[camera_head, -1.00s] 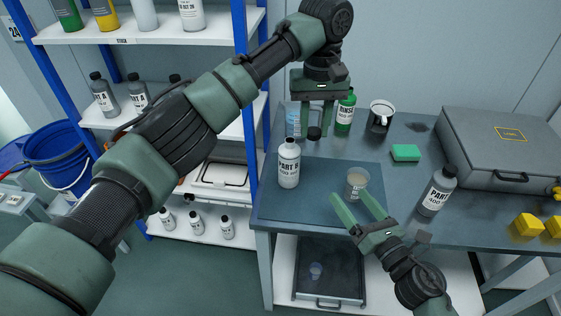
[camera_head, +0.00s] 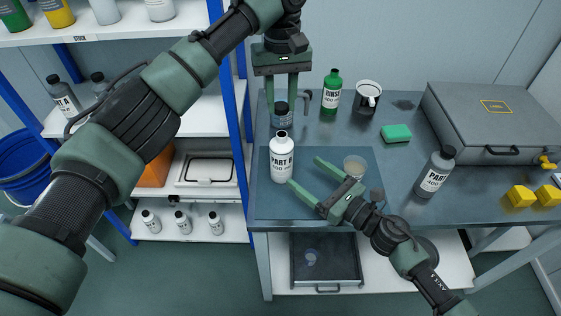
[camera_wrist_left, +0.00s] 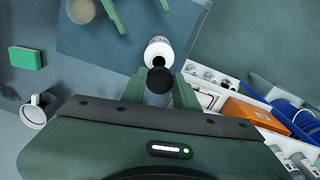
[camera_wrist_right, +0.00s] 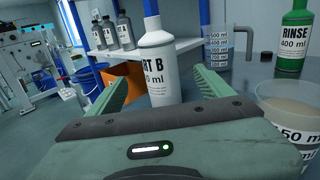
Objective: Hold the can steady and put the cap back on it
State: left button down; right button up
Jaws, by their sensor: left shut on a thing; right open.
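The can is a white bottle labelled PART B (camera_head: 282,162), upright on the blue mat (camera_head: 330,208), its white neck bare. My left gripper (camera_head: 280,106) is shut on the black cap (camera_head: 281,109), holding it in the air above and slightly behind the bottle in the head view. In the left wrist view the cap (camera_wrist_left: 159,80) sits between the fingers, with the bottle (camera_wrist_left: 158,48) just past it. My right gripper (camera_head: 304,172) is open and low over the mat, its fingers pointing at the bottle. In the right wrist view the bottle (camera_wrist_right: 160,72) lies ahead between the fingers.
A cup of liquid (camera_head: 354,166) stands close beside my right gripper. A measuring jug (camera_wrist_right: 218,45), a green RINSE bottle (camera_head: 332,92) and a white mug (camera_head: 368,97) stand at the back. A grey PART A bottle (camera_head: 435,175), green sponge (camera_head: 396,133) and grey case (camera_head: 490,115) are right.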

aim_at(290, 161)
jog(key=x, duration=0.9)
jog(key=shift+w+a, duration=0.2)
pick_arm(q)
jog(key=shift+s+d+r, duration=0.1)
jog(key=shift+d, duration=0.05)
pick_arm(e)
jog(key=shift+w+a, duration=0.2)
grip_shut()
pick_arm(q)
jog(key=shift+f, duration=2.5)
